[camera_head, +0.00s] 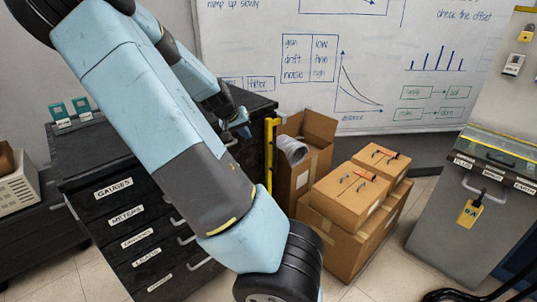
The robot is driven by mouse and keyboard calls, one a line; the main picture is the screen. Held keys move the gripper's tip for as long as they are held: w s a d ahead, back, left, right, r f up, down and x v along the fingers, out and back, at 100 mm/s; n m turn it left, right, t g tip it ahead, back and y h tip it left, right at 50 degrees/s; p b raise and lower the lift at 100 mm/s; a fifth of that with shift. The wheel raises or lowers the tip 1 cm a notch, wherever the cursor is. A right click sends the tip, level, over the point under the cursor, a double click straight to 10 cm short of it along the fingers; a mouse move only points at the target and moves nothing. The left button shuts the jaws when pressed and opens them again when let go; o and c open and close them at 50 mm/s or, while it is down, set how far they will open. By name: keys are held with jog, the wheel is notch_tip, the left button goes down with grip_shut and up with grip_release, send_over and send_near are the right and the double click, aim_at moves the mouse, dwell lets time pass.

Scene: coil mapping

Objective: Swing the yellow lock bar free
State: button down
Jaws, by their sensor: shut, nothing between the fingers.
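The yellow lock bar (269,150) stands upright at the right front edge of the black drawer cabinet (85,160). My arm crosses the view in front of the cabinet and hides much of its top and drawers. My gripper (241,117) shows small and partly hidden behind my arm, near the cabinet's top right corner. It is to the left of the upper part of the bar, shut and empty. I cannot tell whether it touches the bar or the cabinet.
Cardboard boxes (352,205) stand on the floor right of the cabinet, and an open box (318,130) holds a grey coil of hose (291,149). A grey case (450,235) with a yellow tag stands at far right. A whiteboard (350,60) is behind.

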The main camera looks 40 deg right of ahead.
aim_at(269, 153)
jog(key=shift+w+d+r+h, duration=0.2)
jog(key=shift+d+r+h, duration=0.1)
jog(key=shift+d, duration=0.2)
jog(key=shift+f, duration=0.1)
jog(key=x, duration=2)
jog(key=shift+s, duration=0.1)
jog(key=shift+s, duration=0.1)
